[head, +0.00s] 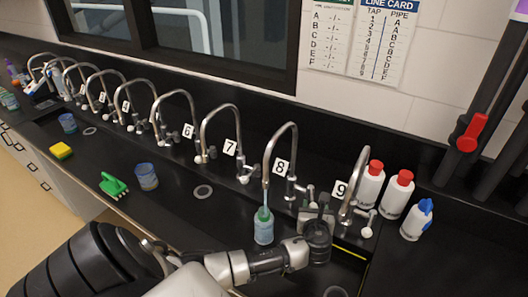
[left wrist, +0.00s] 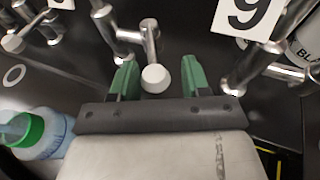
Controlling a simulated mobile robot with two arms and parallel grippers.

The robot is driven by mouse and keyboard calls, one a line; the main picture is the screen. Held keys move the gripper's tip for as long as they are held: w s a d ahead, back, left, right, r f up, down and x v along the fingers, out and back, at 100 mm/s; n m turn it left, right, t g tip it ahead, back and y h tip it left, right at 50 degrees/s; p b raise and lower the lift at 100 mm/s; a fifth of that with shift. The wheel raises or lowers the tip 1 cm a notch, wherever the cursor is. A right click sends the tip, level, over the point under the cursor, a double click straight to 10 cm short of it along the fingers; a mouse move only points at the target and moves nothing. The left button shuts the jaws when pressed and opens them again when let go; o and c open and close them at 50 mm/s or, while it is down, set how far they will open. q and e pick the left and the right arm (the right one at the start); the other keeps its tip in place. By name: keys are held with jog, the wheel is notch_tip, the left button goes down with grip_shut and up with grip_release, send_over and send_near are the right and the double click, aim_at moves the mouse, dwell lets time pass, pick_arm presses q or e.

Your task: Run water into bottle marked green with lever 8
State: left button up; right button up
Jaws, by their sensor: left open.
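The bottle (head: 264,232) with a green neck band stands upright under the spout of tap 8 (head: 281,128). A thin bluish stream runs from the spout down to its mouth. The bottle, bluish inside, also shows at the left edge of the left wrist view (left wrist: 52,145). Lever 8 (left wrist: 155,78) has a white round knob, to the left of the number 9 plate. My left gripper (left wrist: 157,82) is open, with one green finger on either side of the knob; contact cannot be told. In the head view my left gripper (head: 317,216) partly hides the lever area. My right gripper is out of view.
A row of curved taps runs along the black counter. Tap 9 (head: 358,180) stands close right of my gripper. White bottles with red caps (head: 396,197) stand beyond it. A cup (head: 147,177), green brush (head: 113,186) and yellow sponge (head: 61,150) lie left.

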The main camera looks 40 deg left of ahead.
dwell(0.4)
pick_arm(q)
jog(key=shift+s+a+r+p, duration=0.15)
jog(key=shift+s+a+p, duration=0.35)
jog(key=shift+a+p, duration=0.2)
jog(key=shift+s+a, duration=0.4)
jog(key=shift+a, duration=0.15)
dwell(0.9)
